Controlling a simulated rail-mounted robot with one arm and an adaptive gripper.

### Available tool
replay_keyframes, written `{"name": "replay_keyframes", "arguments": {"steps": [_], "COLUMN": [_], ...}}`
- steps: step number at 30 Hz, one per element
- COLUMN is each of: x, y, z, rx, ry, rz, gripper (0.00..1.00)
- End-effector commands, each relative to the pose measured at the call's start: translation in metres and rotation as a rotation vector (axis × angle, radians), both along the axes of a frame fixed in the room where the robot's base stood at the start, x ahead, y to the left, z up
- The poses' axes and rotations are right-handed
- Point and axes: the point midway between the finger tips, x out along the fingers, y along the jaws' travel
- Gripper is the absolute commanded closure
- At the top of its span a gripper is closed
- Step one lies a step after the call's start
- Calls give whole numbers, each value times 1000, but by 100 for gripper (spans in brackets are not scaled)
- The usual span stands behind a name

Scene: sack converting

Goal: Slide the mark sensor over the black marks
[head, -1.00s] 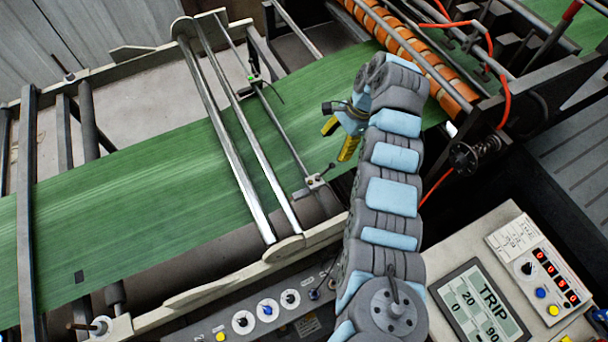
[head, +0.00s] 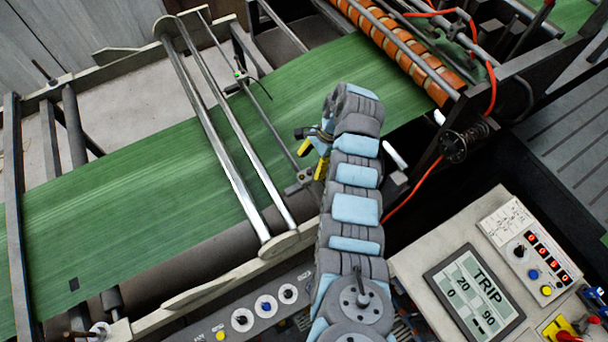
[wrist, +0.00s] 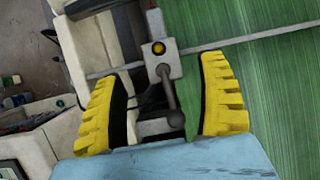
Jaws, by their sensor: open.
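A grey sensor-like block (head: 298,183) sits on the thin cross rod at the near edge of the green web (head: 130,190). In the wrist view the block (wrist: 163,58) shows an amber round spot and a stem with a rounded knob (wrist: 175,118). My gripper (head: 312,160) is open; in the wrist view its yellow fingers (wrist: 165,105) stand either side of the knob, with gaps visible. I cannot tell for sure which is the mark sensor.
Two bright rollers (head: 215,130) cross the web left of the rod. Orange rollers (head: 395,45) stand at the upper right. A knob panel (head: 265,305) runs along the front.

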Motion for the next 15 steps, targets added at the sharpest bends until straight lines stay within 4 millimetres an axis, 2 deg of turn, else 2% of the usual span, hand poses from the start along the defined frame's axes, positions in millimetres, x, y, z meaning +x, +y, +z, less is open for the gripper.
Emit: {"name": "replay_keyframes", "arguments": {"steps": [7,15], "x": [-9,-12], "y": [12,19], "z": [-33,-53], "rx": [-1,-1], "ry": [5,3], "rz": [1,1], "gripper": [26,26]}}
